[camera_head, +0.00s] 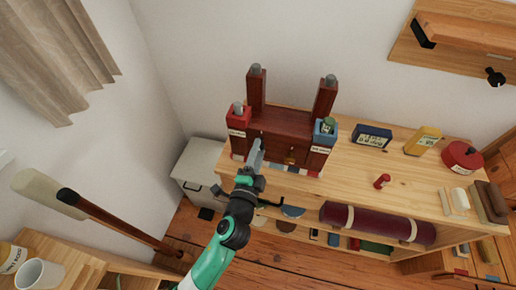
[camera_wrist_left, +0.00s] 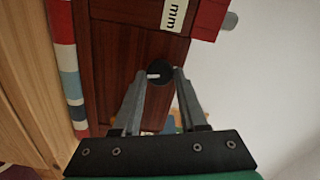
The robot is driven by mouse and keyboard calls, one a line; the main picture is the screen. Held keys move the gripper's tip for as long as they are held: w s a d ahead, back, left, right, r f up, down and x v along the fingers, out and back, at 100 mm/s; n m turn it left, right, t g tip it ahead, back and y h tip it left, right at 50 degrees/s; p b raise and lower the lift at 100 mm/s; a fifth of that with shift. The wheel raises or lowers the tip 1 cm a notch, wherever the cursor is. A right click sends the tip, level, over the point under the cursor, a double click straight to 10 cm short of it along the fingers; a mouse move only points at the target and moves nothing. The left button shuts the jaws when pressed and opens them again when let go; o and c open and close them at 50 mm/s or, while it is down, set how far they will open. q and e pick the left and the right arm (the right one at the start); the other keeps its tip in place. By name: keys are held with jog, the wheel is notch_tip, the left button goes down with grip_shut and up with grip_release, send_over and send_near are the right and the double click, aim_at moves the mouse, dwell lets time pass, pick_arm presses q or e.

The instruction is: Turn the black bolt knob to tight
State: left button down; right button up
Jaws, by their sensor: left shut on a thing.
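The black bolt knob (camera_wrist_left: 160,66) is a round black disc with a white pointer mark on the dark red-brown timber panel (camera_wrist_left: 122,50). My left gripper (camera_wrist_left: 160,76) has one finger on each side of the knob and is shut on it. In the head view the left gripper (camera_head: 258,148) reaches up to the front of the timber brace (camera_head: 283,121), over its left half, and hides most of the knob there. My right gripper is not in view.
The brace stands on a wooden shelf unit (camera_head: 350,172), between a red block (camera_head: 238,118) and a blue block (camera_head: 325,132). A brass fitting (camera_head: 291,156) sits on its front.

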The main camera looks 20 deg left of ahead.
pick_arm(q)
jog(key=shift+m+p, duration=0.45)
jog(key=shift+m, duration=1.15)
jog(key=shift+c, duration=2.3)
grip_release()
jog(key=s+d, duration=0.2)
jog(key=s, duration=0.9)
jog(key=shift+s+p, duration=0.25)
jog(key=shift+p, duration=0.15)
jog(key=shift+a, duration=0.1)
